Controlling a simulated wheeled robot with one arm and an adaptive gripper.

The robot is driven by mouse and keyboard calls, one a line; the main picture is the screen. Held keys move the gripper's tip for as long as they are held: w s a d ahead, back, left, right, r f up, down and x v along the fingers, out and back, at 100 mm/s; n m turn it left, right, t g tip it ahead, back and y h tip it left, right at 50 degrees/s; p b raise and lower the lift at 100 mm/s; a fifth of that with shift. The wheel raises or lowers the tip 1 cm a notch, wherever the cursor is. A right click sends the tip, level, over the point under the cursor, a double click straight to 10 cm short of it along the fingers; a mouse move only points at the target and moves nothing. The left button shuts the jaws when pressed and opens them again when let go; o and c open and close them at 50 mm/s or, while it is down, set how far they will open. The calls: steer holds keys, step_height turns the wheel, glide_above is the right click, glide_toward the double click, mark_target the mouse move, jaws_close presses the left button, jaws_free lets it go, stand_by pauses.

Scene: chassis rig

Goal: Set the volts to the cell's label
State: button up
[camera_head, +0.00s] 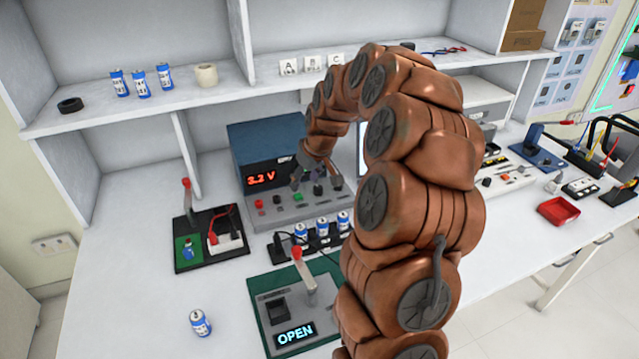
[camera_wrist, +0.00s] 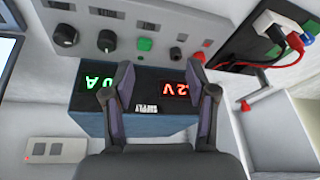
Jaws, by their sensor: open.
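The blue power supply (camera_head: 262,140) stands on the bench with a red volts display (camera_head: 261,178), reading roughly 3.2 or 3.3 V. In the wrist view the display (camera_wrist: 175,90) is upside down and partly hidden by a finger; ".2V" shows. Its grey front panel carries dark knobs (camera_wrist: 106,41), a green button (camera_wrist: 145,43) and a red post (camera_wrist: 200,57). My gripper (camera_wrist: 161,78) is open and empty before the panel, fingers either side of the green button in view; contact cannot be told.
A green board (camera_head: 262,325) with a red-handled lever shows OPEN. A black board (camera_head: 205,262) with a lever and red lead stands left. Several cells sit in a black holder (camera_head: 285,247) before the supply. Three cells stand on the shelf (camera_head: 215,85).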

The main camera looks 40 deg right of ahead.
glide_toward(319, 187)
steer(key=f, duration=0.1)
steer(key=shift+m+h, duration=0.3)
steer(key=shift+h, duration=0.1)
steer(key=shift+a+p+x, duration=0.2)
steer(key=shift+p+x, duration=0.4)
steer(key=shift+x, duration=1.45)
steer(key=shift+a+p+x, duration=0.25)
steer(key=shift+p+x, duration=0.35)
steer(key=shift+x, duration=1.45)
steer(key=shift+w, duration=0.15)
steer(key=shift+c, duration=0.2)
steer(key=shift+r, duration=0.1)
jaws_close()
